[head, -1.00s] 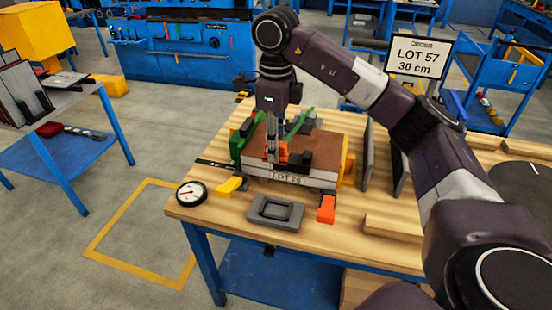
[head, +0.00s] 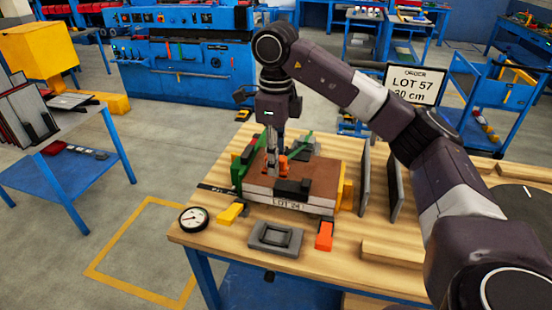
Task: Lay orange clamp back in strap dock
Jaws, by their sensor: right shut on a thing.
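My right gripper (head: 272,172) points down over the brown-topped sandwich panel (head: 322,178). It is shut on a small orange piece, which I take to be the orange clamp (head: 283,163); the fingers partly hide it. I cannot tell whether the piece touches the panel. A grey, frame-like holder with a recess, possibly the strap dock (head: 254,241), lies on the bench in front of the panel and looks empty. A second orange block (head: 324,237) with a dark end lies right of it. My left gripper is not in view.
A round gauge (head: 193,218) and a yellow block (head: 230,213) lie left of the grey holder. Black blocks (head: 292,188) and green strips (head: 300,140) are around the panel. Upright grey plates (head: 395,190) stand right of it. Bare wooden bench (head: 350,252) shows at the front right.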

